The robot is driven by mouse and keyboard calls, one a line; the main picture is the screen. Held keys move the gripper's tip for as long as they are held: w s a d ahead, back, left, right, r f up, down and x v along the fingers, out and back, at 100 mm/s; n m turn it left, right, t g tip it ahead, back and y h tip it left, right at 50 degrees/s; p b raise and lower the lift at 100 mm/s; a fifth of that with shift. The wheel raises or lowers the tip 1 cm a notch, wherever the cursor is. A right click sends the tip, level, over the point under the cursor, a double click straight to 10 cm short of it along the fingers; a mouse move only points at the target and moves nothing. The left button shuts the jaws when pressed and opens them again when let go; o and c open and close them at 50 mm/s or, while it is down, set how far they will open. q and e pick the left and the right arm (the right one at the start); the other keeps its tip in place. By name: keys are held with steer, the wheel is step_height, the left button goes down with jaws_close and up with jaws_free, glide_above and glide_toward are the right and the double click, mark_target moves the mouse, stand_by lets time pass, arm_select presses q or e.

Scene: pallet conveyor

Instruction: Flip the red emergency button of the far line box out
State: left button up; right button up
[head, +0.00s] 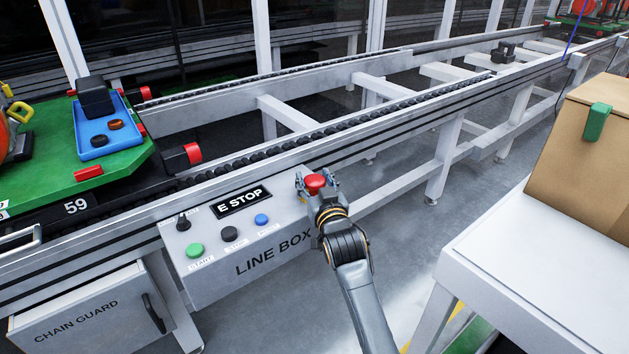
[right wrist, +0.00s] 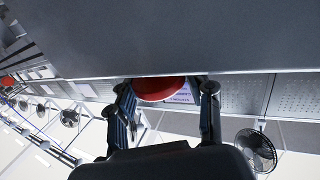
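The line box (head: 215,262) is a grey panel on the conveyor's near side, marked E STOP and LINE BOX. Its red emergency button (head: 315,182) is a round mushroom head at the right end. My right gripper (head: 317,178) is at the button, one finger on each side of it. In the right wrist view the red button (right wrist: 160,89) shows between the two spread fingers (right wrist: 168,104). The left finger is close to it, and a gap shows at the right finger. Whether either finger touches it I cannot tell. My left gripper is not in view.
The box also carries a green button (head: 194,250), a black button (head: 229,233), a blue button (head: 261,219) and a black switch (head: 183,223). A green pallet (head: 105,178) with a blue tray (head: 112,139) stands left. A cardboard box (head: 570,150) sits on a white table (head: 540,270) at right.

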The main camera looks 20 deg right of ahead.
steer(key=shift+o, duration=1.3)
steer(key=shift+r, duration=0.15)
steer(key=shift+s, duration=0.1)
steer(key=shift+s+f, duration=0.2)
steer(key=shift+s, duration=0.15)
steer(key=s, duration=1.1)
steer(key=shift+a, duration=0.3)
steer(key=shift+s, duration=0.1)
